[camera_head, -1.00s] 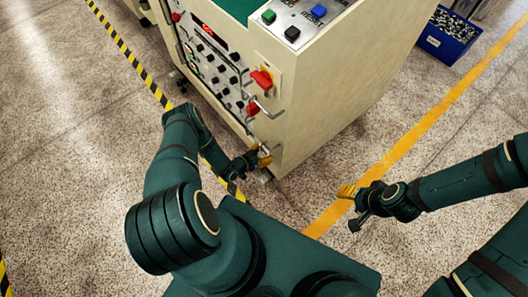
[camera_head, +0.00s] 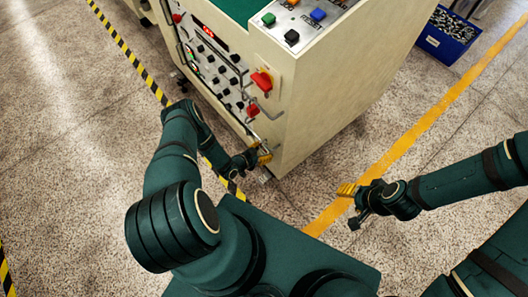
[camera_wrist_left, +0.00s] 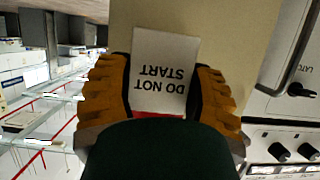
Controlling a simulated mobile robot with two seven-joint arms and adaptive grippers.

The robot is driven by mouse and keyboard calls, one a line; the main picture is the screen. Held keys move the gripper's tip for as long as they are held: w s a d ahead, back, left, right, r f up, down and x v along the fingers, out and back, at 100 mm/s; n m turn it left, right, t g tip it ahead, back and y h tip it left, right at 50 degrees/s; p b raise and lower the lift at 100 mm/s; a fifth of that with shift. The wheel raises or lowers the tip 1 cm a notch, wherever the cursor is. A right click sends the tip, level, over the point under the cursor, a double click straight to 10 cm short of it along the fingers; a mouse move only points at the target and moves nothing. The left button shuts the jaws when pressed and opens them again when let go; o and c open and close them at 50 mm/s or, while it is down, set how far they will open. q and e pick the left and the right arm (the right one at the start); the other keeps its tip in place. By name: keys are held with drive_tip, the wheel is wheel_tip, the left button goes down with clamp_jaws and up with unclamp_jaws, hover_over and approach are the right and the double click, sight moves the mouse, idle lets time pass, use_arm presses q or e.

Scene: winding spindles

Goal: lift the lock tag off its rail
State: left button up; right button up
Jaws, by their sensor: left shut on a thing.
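The lock tag (camera_wrist_left: 163,72) is a white card with "DO NOT START" upside down and a red strip at its lower edge in the left wrist view. It sits between the ribbed orange fingers of my left gripper (camera_wrist_left: 162,98), which is shut on it. In the head view my left gripper (camera_head: 264,155) is low at the front corner of the cream machine (camera_head: 325,95); the tag is hard to make out there. I cannot tell whether the tag still touches its rail. My right gripper (camera_head: 349,191) is apart from the machine, over the floor; its finger opening is unclear.
The machine's panel has a red rotary switch (camera_head: 262,81) on yellow, several buttons and projecting metal handles close to my left gripper. A blue bin (camera_head: 446,36) of metal parts stands at the upper right. Yellow (camera_head: 420,127) and black-yellow (camera_head: 128,53) lines cross the open floor.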

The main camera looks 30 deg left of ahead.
use_arm(q)
drive_tip(key=s+a, duration=0.2)
drive_tip(key=s, duration=0.4)
drive_tip(key=shift+s+a, duration=0.25)
drive_tip(key=shift+a, duration=0.1)
idle(0.5)
drive_tip(key=shift+s, duration=0.1)
drive_tip(key=p+v, duration=0.2)
drive_tip(key=v, duration=0.6)
drive_tip(key=shift+s, duration=0.2)
idle(0.4)
drive_tip(key=shift+a, duration=0.1)
